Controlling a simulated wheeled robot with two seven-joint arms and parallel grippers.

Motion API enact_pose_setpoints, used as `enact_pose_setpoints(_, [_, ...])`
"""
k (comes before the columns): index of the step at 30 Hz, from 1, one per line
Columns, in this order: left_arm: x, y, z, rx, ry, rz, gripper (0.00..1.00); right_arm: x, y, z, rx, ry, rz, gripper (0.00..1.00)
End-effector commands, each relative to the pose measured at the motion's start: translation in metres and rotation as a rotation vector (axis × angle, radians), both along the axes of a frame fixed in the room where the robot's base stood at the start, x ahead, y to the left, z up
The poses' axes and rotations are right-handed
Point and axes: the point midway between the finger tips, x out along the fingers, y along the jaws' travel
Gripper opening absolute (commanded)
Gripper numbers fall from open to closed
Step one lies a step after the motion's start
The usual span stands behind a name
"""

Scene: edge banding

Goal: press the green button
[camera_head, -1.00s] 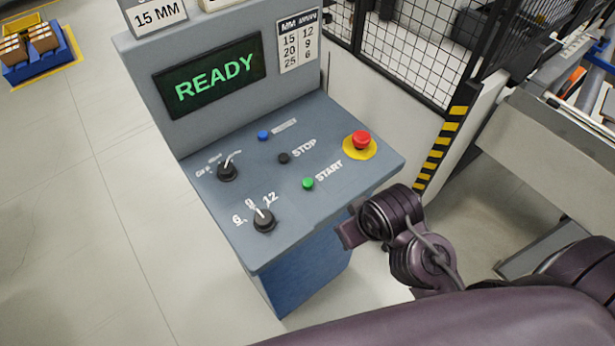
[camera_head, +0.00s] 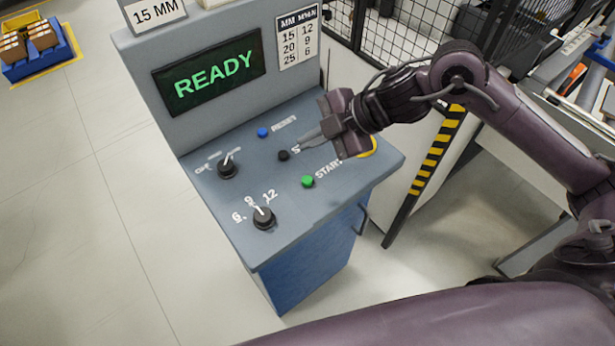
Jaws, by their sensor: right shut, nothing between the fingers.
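The green button (camera_head: 307,181) is a small round button beside the word START on the sloped grey control panel (camera_head: 235,190). My right gripper (camera_head: 305,140) is shut and empty. It is over the upper right of the panel, above and beyond the green button, with its fingertips pointing left near the black STOP button (camera_head: 284,155). It covers part of the STOP lettering and most of the yellow base of the red emergency button; the red cap is hidden. The screen (camera_head: 210,76) reads READY in green. My left gripper is not in view.
A blue button (camera_head: 263,132) labelled RESET and two black knobs, one upper (camera_head: 228,168) and one lower (camera_head: 264,217), sit on the panel. A black mesh fence (camera_head: 405,25) stands behind to the right. Open floor (camera_head: 90,220) lies to the left.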

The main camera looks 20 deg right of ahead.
Motion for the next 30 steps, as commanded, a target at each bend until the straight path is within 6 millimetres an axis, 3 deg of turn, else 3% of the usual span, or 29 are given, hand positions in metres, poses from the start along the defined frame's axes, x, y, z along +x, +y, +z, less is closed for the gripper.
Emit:
enact_pose_setpoints(17, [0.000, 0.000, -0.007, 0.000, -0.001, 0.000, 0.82, -0.002, -0.004, -0.007, -0.007, 0.015, 0.010, 0.00])
enact_pose_setpoints(30, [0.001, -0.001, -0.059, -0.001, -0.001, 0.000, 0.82, -0.002, -0.004, -0.064, -0.007, 0.015, 0.010, 0.00])
